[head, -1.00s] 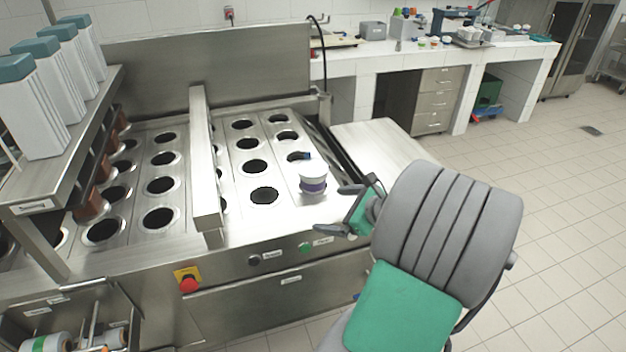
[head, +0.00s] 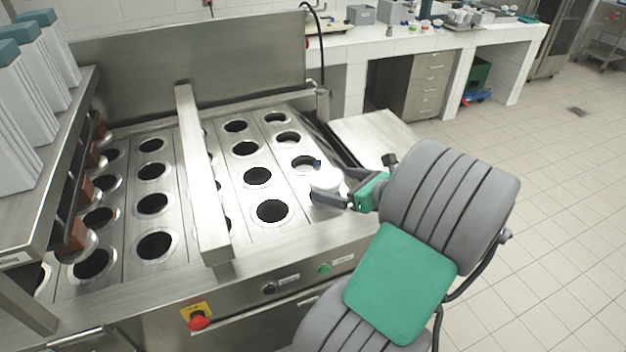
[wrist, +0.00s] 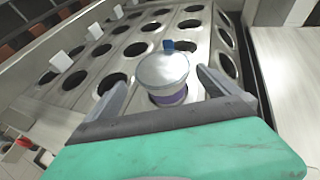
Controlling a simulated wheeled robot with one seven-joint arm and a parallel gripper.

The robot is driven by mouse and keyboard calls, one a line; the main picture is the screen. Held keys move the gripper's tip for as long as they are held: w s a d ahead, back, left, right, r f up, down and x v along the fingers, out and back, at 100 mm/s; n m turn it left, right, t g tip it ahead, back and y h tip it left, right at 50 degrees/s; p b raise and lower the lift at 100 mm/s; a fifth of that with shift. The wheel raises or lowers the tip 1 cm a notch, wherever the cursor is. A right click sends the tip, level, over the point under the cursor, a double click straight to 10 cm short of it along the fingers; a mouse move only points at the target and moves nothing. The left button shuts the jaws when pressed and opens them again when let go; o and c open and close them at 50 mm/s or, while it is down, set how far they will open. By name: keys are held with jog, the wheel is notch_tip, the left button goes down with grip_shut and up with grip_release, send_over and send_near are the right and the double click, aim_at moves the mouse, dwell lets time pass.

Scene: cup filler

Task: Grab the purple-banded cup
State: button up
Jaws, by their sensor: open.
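The purple-banded cup (wrist: 166,78) stands upright in a hole of the metal filler plate, with a pale lid and a purple band low on its side. In the head view the cup (head: 325,180) is partly hidden by my gripper. My gripper (head: 331,188) is open at the cup's right side in the head view. In the wrist view the fingers of my gripper (wrist: 164,80) lie to the left and right of the cup, apart from it as far as I can tell. A small blue piece (wrist: 168,45) shows by the cup's far rim.
The filler plate has rows of empty round holes (head: 272,210). A raised metal bar (head: 203,170) runs across the plate, left of the cup. A red emergency button (head: 199,321) is on the front. A metal side shelf (head: 375,138) lies beyond the gripper.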

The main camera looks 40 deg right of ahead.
aim_at(318, 176)
jog(key=x, duration=0.8)
jog(key=shift+w+d+r+p, duration=0.2)
jog(key=shift+w+r+p, duration=0.05)
jog(key=shift+w+p, duration=0.1)
jog(key=shift+c, duration=0.6)
jog(key=c, duration=1.5)
jog(key=shift+c, duration=0.3)
jog(key=shift+r, duration=0.2)
